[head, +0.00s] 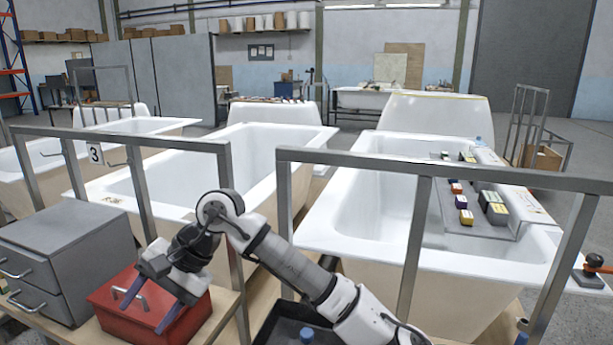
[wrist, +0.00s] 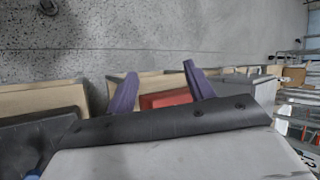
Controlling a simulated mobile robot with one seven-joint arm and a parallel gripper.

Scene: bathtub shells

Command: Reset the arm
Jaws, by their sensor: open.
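My gripper (head: 160,300) is open and empty in the head view, at the lower left, in front of and over the red toolbox (head: 190,318). Its fingers point down and to the left. In the wrist view my gripper's two purple-grey fingers (wrist: 155,90) stand apart, with part of the red toolbox (wrist: 165,99) showing between them. My arm reaches from the bottom middle up to a bent wrist, then down to the gripper. I cannot tell whether the fingers touch the toolbox.
A grey drawer cabinet (head: 62,250) stands left of the toolbox. Metal frames (head: 235,205) rise close behind my arm. White bathtubs (head: 330,235) stand behind them; the right one bears a grey tray (head: 450,215) with small boxes. A black bin (head: 275,325) sits below my arm.

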